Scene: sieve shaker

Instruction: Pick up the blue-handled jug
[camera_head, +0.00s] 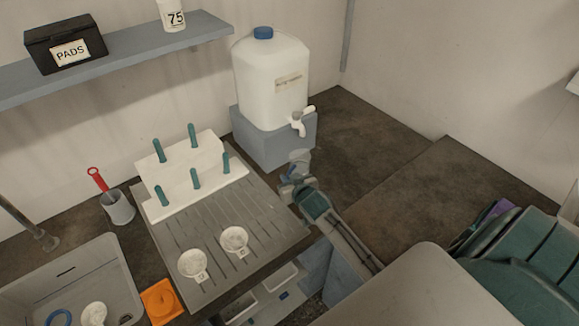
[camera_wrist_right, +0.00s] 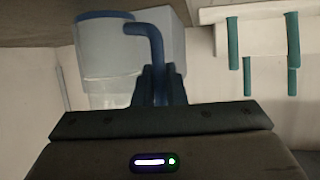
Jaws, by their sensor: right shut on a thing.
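The blue-handled jug is a clear vessel with a blue rim and handle. In the right wrist view its clear body (camera_wrist_right: 104,62) and blue handle (camera_wrist_right: 152,42) show at the upper left. In the head view the jug (camera_head: 299,157) is a small pale shape below the dispenser tap, partly hidden by my gripper. My right gripper (camera_head: 294,182) is at the jug's near side. In the wrist view its dark fingers (camera_wrist_right: 159,86) are shut on the handle. I cannot tell whether the jug's base touches the counter. My left gripper is not in view.
A white dispenser (camera_head: 272,85) with a tap (camera_head: 298,125) stands on a grey block (camera_head: 262,148) behind the jug. Left are a pegged white rack (camera_head: 170,185), a grooved board (camera_head: 275,235) with two white dishes, and a sink (camera_head: 75,262).

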